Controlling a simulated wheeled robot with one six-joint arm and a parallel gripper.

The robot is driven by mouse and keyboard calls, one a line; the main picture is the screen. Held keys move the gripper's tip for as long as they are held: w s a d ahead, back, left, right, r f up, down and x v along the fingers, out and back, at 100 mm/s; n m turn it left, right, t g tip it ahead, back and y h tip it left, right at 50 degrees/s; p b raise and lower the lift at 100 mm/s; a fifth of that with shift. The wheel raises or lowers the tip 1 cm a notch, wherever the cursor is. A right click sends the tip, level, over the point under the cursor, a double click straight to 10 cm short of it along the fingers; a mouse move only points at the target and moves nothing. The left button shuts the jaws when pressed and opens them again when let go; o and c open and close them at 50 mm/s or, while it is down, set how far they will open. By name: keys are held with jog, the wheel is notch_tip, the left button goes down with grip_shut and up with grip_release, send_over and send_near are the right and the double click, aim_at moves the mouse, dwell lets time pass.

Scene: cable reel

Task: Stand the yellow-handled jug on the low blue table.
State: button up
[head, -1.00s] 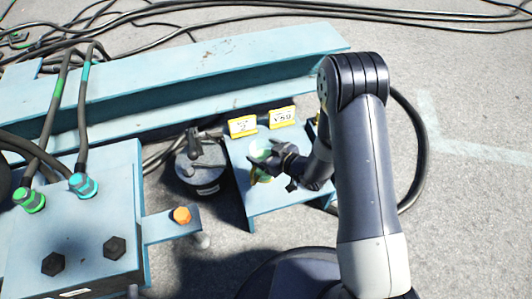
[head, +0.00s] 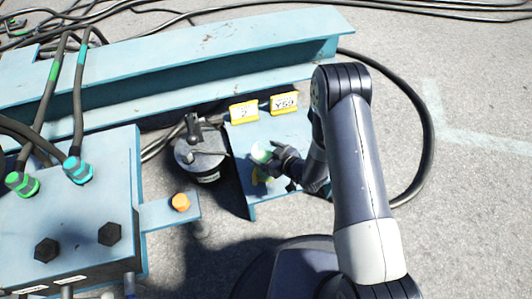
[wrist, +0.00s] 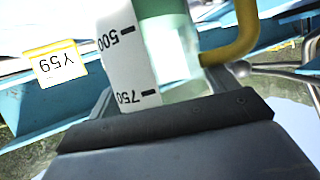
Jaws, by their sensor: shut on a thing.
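The jug (head: 261,152) is pale green and translucent in the head view, over the low blue table (head: 247,189). In the wrist view the jug (wrist: 180,50) shows a white scale strip marked 500 and 750, with its yellow handle (wrist: 238,40) on the right. My gripper (head: 278,163) is shut on the jug at its side. The jug looks roughly upright in the head view. Its base is partly hidden, so I cannot tell whether it touches the tabletop.
Two yellow labels (head: 244,112) (head: 284,103) stand at the table's back edge. A dark round canister (head: 201,155) stands close to its left. A blue beam (head: 180,60) runs behind. A blue block with hose fittings (head: 75,215) and an orange-capped bracket (head: 180,202) lie left.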

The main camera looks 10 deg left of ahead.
jog(key=shift+f, duration=0.1)
jog(key=o, duration=2)
jog(key=shift+c, duration=0.2)
jog(key=shift+r, duration=0.2)
jog(key=p+v, duration=0.2)
jog(key=v, duration=1)
jog(key=shift+p, duration=0.4)
